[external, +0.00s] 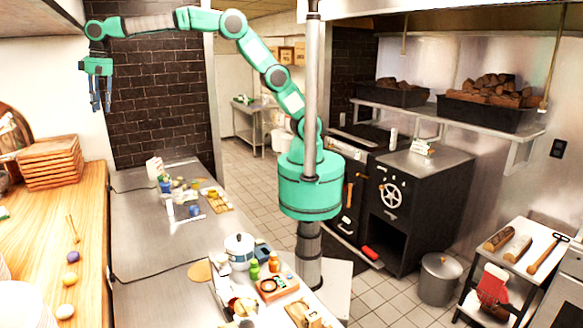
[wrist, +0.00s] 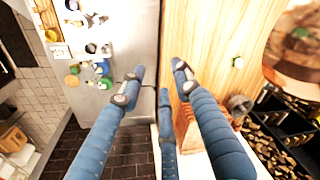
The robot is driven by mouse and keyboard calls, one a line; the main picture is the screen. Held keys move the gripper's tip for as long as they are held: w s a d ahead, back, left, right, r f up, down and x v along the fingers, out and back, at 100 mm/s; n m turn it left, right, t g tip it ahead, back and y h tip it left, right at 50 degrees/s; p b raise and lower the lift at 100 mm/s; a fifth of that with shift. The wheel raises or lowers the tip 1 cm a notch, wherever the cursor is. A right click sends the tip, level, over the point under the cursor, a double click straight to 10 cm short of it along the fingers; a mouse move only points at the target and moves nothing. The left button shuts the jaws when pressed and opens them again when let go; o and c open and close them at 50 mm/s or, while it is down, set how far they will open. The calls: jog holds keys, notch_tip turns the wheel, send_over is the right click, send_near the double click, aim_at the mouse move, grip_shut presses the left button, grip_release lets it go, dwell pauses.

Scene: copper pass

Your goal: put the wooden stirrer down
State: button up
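My gripper (external: 100,104) is raised high at the upper left in the external view, fingers pointing down, well above the counters. In the wrist view its blue fingers (wrist: 157,80) are spread apart with a clear gap. I see nothing held between them. A thin, light wooden item (external: 73,229) lies on the wooden counter (external: 95,205) at the left; it is too small to tell whether it is the stirrer. I make out no other stirrer in either view.
Purple (external: 72,257) and pale round items lie on the wooden counter, with stacked brown crates (external: 50,163) behind. The steel counter (external: 150,235) carries a white pot (external: 239,251), bottles and trays. A black cable crosses it. Its middle left part is mostly bare.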

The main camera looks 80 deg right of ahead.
jog(key=s+d+r+t, duration=0.1)
jog(key=s+d+r, duration=0.2)
jog(key=s+d, duration=0.55)
jog(key=s+d+r, duration=0.4)
jog(key=s+d, duration=0.1)
jog(key=d, duration=0.7)
jog(key=s+d+r+t, duration=0.1)
jog(key=s+d+r, duration=0.2)
jog(key=s+d, duration=0.5)
jog(key=s+d+f, duration=0.4)
jog(key=s+d, duration=0.1)
jog(key=s, duration=0.3)
jog(key=s+d+f+t, duration=0.1)
jog(key=s+d+f, duration=0.3)
jog(key=s+d, duration=0.2)
jog(key=s+d+f+t+h, duration=0.1)
jog(key=s+d+f, duration=0.3)
jog(key=s, duration=0.6)
jog(key=shift+d, duration=1.2)
jog(key=shift+s, duration=0.1)
notch_tip(320, 180, down, 14)
jog(key=b, duration=1.3)
jog(key=shift+r+b, duration=0.2)
jog(key=shift+b, duration=0.2)
